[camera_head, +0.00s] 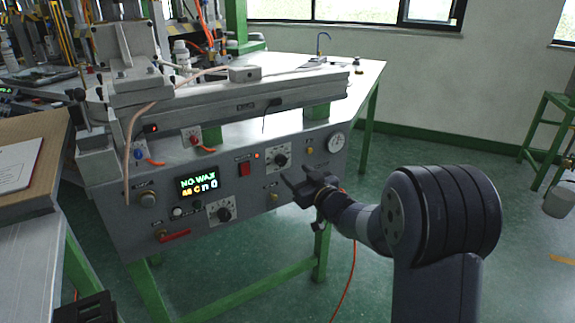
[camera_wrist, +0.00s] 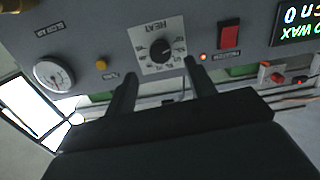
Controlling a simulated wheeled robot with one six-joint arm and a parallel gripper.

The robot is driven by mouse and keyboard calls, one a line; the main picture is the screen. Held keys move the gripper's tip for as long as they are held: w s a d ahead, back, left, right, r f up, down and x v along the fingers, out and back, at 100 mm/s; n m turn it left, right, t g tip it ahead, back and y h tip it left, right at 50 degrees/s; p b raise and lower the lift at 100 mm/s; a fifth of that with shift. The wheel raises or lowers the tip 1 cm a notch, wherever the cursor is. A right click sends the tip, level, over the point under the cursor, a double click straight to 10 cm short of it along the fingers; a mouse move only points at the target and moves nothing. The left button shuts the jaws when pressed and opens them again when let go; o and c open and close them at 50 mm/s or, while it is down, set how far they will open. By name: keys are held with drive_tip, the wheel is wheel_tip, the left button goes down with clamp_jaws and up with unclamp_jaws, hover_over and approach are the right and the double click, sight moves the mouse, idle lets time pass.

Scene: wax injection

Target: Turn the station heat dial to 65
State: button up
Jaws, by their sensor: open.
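The heat dial is a black round knob on a white square plate marked HEAT, on the grey front panel. It shows in the head view (camera_head: 281,160) and, upside down, in the wrist view (camera_wrist: 160,50). Its numbers are too small to read surely. My gripper (camera_head: 297,180) is open and empty in front of the panel, low and right of the dial in the head view. In the wrist view its two fingers (camera_wrist: 161,72) point at the dial plate, one toward each side of its lower edge. The knob is not between the fingers.
A display (camera_head: 198,184) reads "NO WAX". A red switch (camera_head: 244,168) and red light sit left of the dial, a yellow knob (camera_head: 310,150) and round gauge (camera_head: 337,142) right. A second dial (camera_head: 224,214) is lower left. The floor right of the bench is mostly clear.

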sight(283, 162)
drive_tip(key=x, duration=0.6)
drive_tip(key=shift+w+a+b, duration=0.2)
drive_tip(key=shift+w+b, duration=0.05)
drive_tip(key=shift+b, duration=0.15)
drive_tip(key=c, duration=1)
drive_tip(key=shift+o, duration=0.2)
drive_tip(key=shift+r+p, duration=0.1)
drive_tip(key=shift+p, duration=0.3)
